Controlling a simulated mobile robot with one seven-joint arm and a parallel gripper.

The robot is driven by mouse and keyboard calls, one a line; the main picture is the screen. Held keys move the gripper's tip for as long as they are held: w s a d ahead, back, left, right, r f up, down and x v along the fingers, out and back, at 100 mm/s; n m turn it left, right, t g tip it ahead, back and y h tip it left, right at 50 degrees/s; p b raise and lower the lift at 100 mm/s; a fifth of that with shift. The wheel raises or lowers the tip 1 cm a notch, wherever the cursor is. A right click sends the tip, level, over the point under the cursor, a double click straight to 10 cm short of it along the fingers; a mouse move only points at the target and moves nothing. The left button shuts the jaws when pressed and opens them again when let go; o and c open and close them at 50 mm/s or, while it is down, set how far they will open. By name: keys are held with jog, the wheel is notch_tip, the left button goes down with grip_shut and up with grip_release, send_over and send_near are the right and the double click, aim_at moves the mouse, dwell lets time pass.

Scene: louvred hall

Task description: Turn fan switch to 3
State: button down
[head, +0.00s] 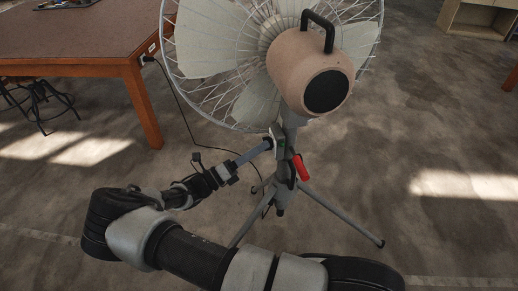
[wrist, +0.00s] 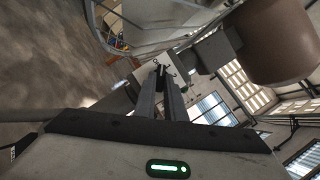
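The fan (head: 310,70) stands on a tripod with its pinkish motor housing toward me. On its post is a small grey switch box (head: 279,138), and a red handle (head: 301,167) sticks out just below it. My gripper (head: 268,144) reaches in from the left, its fingertips at the switch box. In the wrist view the two fingers (wrist: 162,76) run close together with a narrow gap. Their tips are at a small dark switch knob (wrist: 160,69) on the pale box (wrist: 147,72). I cannot tell whether they press on it. The switch's setting cannot be read.
A brown table (head: 75,45) stands at the left, with a dark stool (head: 38,100) beside it. A black cable (head: 185,115) runs from the table edge down toward the fan. A tripod leg (head: 345,217) reaches right across open floor. A wooden cabinet (head: 478,18) is at the back right.

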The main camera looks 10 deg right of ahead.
jog(key=shift+f+m+b, duration=0.15)
jog(key=shift+m+b, duration=0.25)
jog(key=shift+w+f+m+g+h+b, duration=0.15)
jog(key=shift+m+g+h+b, duration=0.3)
jog(key=shift+m+g+b, duration=1.1)
jog(key=shift+w+r+m+g+h+b, duration=0.1)
jog(key=shift+m+g+h+b, duration=0.55)
jog(key=shift+m, duration=1.8)
jog(key=shift+w+f+m+g+h+b, duration=0.25)
jog(key=shift+m+g+b, duration=0.35)
jog(key=shift+m+b, duration=1.1)
jog(key=shift+r+m+p, duration=0.2)
jog(key=shift+m+p, duration=0.1)
jog(key=shift+m, duration=0.2)
jog(key=c, duration=2.1)
grip_release()
jog(key=shift+s+a+r, duration=0.1)
